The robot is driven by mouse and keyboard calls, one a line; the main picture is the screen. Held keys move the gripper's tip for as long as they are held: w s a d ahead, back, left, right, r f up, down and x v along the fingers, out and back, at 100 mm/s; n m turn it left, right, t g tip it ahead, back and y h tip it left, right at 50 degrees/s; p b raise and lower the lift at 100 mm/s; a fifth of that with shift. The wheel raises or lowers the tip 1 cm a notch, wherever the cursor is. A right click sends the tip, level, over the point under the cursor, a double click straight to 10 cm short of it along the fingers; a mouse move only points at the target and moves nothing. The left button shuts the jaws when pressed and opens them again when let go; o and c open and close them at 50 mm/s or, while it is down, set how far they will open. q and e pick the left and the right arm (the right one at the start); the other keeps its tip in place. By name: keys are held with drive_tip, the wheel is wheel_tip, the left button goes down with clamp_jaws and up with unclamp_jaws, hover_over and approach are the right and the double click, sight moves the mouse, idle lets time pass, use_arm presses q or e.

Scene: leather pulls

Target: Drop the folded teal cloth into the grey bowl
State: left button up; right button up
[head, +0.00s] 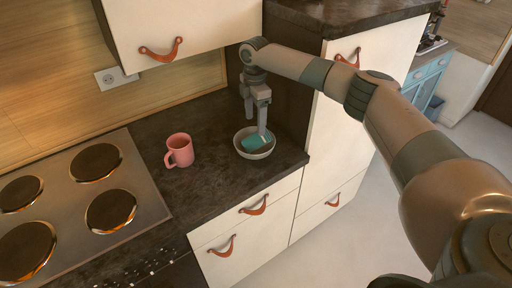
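The grey bowl (240,150) stands on the dark countertop near its right front corner. The folded teal cloth (253,143) lies inside the bowl, tilted against its inner side. My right gripper (256,126) points down from above, over the back of the bowl. Its two fingers show apart, so it looks open. The nearer fingertip overlaps the cloth's edge in the picture; whether it touches the cloth I cannot tell. My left gripper is out of view.
A pink mug (180,150) stands left of the bowl. A hob (72,205) with several round plates fills the left of the counter. A wall cabinet (185,30) hangs above, and a tall cabinet (345,110) stands close right of the bowl.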

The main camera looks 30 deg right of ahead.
drive_tip(key=shift+r, duration=0.1)
drive_tip(key=shift+r+b, duration=0.4)
drive_tip(key=shift+r, duration=0.2)
wheel_tip(320, 180, up, 16)
drive_tip(key=b, duration=0.4)
idle(0.7)
